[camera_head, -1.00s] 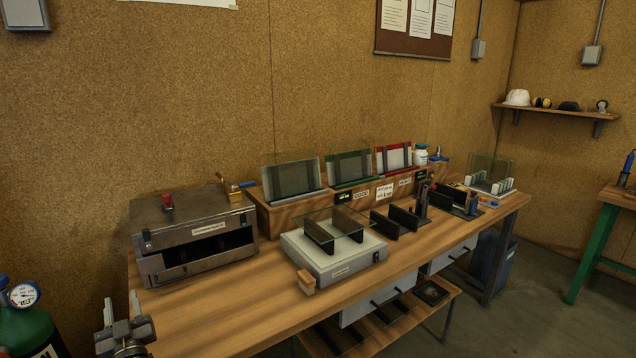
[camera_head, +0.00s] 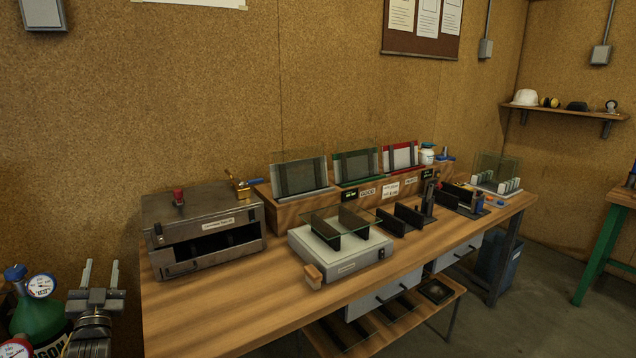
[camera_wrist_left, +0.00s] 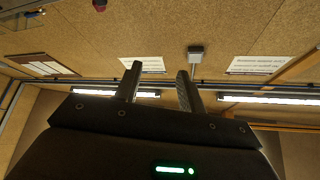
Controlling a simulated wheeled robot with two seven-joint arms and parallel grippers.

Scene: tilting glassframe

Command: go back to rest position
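My left gripper (camera_head: 101,274) is at the lower left of the head view, off the left end of the workbench (camera_head: 200,315), with its two fingers pointing up and apart. In the left wrist view its fingers (camera_wrist_left: 158,85) show a clear gap with nothing between them. Behind the gap are the wall, papers and ceiling lights. My right gripper shows in neither view.
On the workbench are a metal box (camera_head: 203,230), a pale device (camera_head: 340,257) with a glass pane on black supports, and a wooden rack (camera_head: 290,213) with glass frames. A green gas cylinder (camera_head: 42,322) stands close beside the left gripper. The bench's front left is clear.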

